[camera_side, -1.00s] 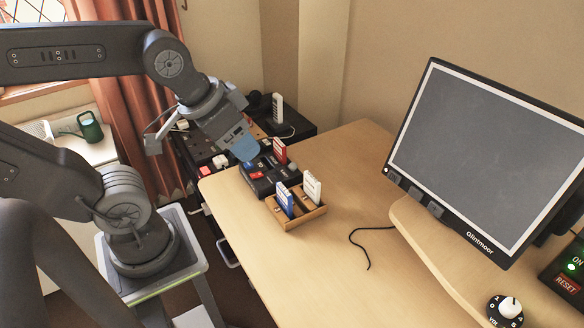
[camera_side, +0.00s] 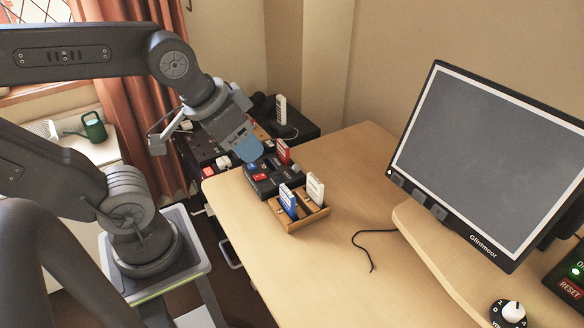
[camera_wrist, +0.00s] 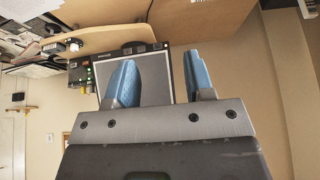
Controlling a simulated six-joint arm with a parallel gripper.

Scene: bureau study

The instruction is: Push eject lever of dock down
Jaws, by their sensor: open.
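The dock (camera_side: 284,181) is a dark box near the far left edge of the wooden desk in the side view. A red cartridge (camera_side: 283,152) stands upright at its back, and a small red part (camera_side: 260,177) shows on its top. I cannot make out which part is the eject lever. My gripper (camera_side: 248,152) points down just above the dock's back left side and hides part of it; I cannot tell whether it touches. Its two blue fingers stand apart with nothing between them in the wrist view (camera_wrist: 162,82). The dock does not show there.
A wooden holder (camera_side: 296,223) with a blue cartridge (camera_side: 287,202) and a white one (camera_side: 315,188) stands in front of the dock. A large monitor (camera_side: 485,155) and a black cable (camera_side: 362,243) are to the right. The desk between is clear.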

